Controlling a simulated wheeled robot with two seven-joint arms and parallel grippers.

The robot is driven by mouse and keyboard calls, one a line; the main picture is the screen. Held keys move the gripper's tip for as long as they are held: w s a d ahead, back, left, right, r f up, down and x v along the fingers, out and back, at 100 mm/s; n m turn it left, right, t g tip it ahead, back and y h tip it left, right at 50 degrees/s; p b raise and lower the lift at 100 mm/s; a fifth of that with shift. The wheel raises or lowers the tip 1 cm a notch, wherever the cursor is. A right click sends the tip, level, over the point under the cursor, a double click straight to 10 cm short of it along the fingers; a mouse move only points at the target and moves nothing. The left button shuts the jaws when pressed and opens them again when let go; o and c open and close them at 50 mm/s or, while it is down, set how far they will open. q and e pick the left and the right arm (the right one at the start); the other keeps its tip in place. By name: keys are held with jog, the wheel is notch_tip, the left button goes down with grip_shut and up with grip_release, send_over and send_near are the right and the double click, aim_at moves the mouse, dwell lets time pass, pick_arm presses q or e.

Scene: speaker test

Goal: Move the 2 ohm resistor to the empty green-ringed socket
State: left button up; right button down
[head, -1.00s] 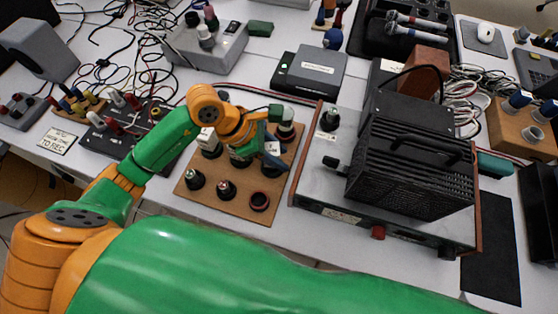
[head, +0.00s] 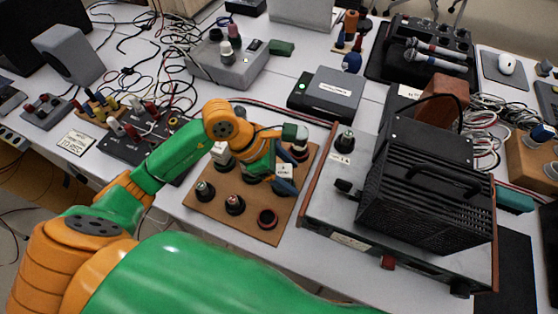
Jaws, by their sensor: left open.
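A white labelled block (head: 284,170), possibly the 2 ohm resistor, shows right at the fingers. Its label is too small to read surely, and I cannot tell whether the fingers touch it. Another white block (head: 222,153) stands at the board's back left. No green ring is clear to me; my arm hides part of the board. My right gripper is not in view.
A large metal instrument (head: 330,222) with a black finned unit (head: 425,205) on it stands close right of the board. A black panel with cables (head: 128,150) lies to the left. A black and grey box (head: 327,92) stands behind. Little free table shows in front.

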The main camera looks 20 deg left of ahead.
pick_arm(q)
jog(key=v, duration=1.1)
